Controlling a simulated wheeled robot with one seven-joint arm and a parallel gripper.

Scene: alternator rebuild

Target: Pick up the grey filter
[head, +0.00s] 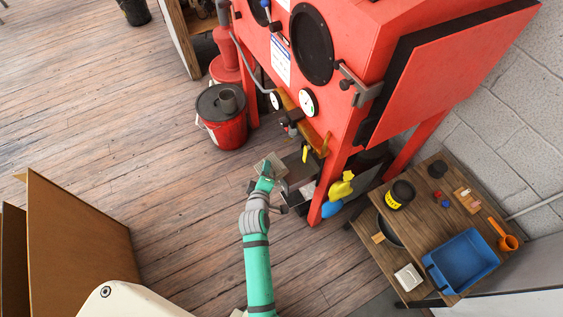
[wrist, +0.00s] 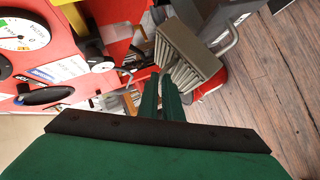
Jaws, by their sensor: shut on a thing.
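The grey filter (wrist: 190,42) is a boxy piece with pale pleats and a grey-brown frame, seen tilted in the wrist view just beyond my fingertips. My gripper (wrist: 160,78) is shut on it, with the two green fingers close together at its near edge. In the head view the filter (head: 270,160) shows at the end of my gripper (head: 265,180), in front of the red cabinet and above the wooden floor. The exact contact of the fingers is partly hidden.
The red cabinet (head: 345,125) with gauges and hoses stands close behind my gripper. A red bucket (head: 226,130) is left of it. At right, a wooden bench (head: 425,225) bears a blue tray (head: 440,270) and an orange scoop (head: 505,240).

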